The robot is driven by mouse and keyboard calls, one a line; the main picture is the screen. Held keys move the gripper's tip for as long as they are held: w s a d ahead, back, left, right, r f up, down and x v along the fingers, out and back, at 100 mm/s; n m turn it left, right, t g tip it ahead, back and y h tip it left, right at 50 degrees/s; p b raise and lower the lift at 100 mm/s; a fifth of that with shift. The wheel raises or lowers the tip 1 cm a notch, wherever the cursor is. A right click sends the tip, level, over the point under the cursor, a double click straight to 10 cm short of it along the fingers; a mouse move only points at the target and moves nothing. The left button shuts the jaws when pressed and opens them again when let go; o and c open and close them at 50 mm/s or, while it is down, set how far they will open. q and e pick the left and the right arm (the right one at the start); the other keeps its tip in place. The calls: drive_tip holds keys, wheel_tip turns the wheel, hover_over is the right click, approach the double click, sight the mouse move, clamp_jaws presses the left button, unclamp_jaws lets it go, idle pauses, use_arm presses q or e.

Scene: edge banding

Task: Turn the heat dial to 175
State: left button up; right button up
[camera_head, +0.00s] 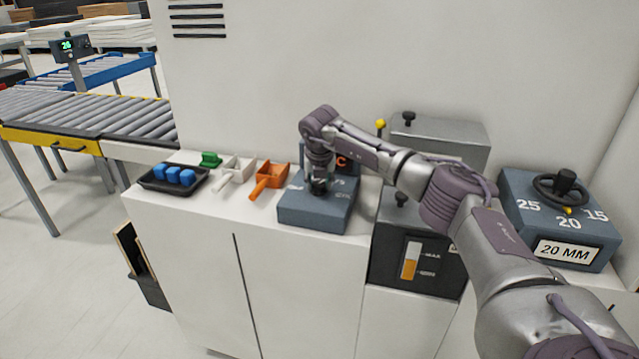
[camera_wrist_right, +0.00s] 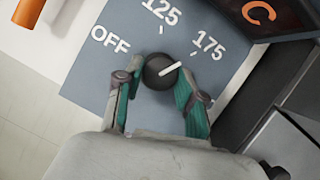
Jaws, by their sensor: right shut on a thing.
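The heat dial (camera_wrist_right: 158,73) is a round black knob with a white pointer line, on a blue-grey box marked OFF, 125 and 175. In the right wrist view its pointer is turned toward the 175 mark. My right gripper (camera_wrist_right: 157,88) has its green-padded fingers on either side of the knob and is shut on it. In the head view the right gripper (camera_head: 318,187) reaches down onto the heat box (camera_head: 312,217) and hides the dial. A display (camera_head: 342,161) with an orange C stands behind the box, partly covered by my arm. My left gripper is not in view.
Left of the box are an orange scoop (camera_head: 268,180), a white scoop (camera_head: 236,172), a green item (camera_head: 211,159) and a black tray (camera_head: 147,183) with blue blocks. To the right are a glue gauge box (camera_head: 390,261) and a 20 MM dial box (camera_head: 520,228).

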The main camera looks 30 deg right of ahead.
drive_tip(key=shift+r+m, duration=0.15)
drive_tip(key=shift+m, duration=0.25)
drive_tip(key=o, duration=1.1)
drive_tip(key=shift+o, duration=0.2)
drive_tip(key=v, duration=1.1)
drive_tip(key=shift+a+r, duration=0.2)
drive_tip(key=shift+r, duration=0.15)
